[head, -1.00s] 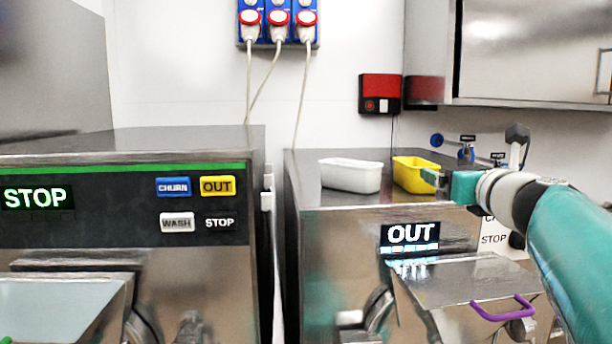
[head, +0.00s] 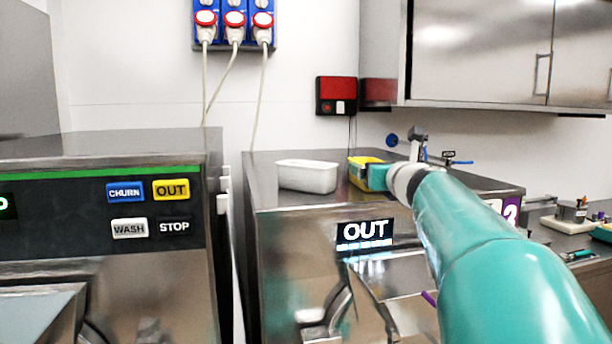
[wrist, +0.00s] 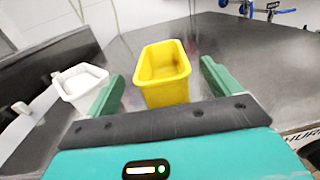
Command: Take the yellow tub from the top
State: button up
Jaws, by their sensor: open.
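The yellow tub (head: 356,178) stands upright on top of the right-hand freezer (head: 272,180), partly hidden behind my gripper (head: 374,178) in the head view. In the wrist view the yellow tub (wrist: 165,78) looks empty. It lies ahead of my gripper (wrist: 160,82), between the two green fingers, with a gap on each side. The fingers are spread apart and hold nothing.
A white tub (head: 307,176) stands just left of the yellow one; it also shows in the wrist view (wrist: 80,84), outside the left finger. A red and black box (head: 336,95) hangs on the wall behind. Steel cabinets (head: 480,50) overhang at the upper right.

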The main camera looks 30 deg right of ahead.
jog(key=x, duration=0.4)
jog(key=shift+w+d, duration=0.2)
jog(key=shift+d, duration=0.05)
jog(key=c, duration=1.1)
jog(key=shift+o, duration=0.2)
jog(key=shift+r, duration=0.1)
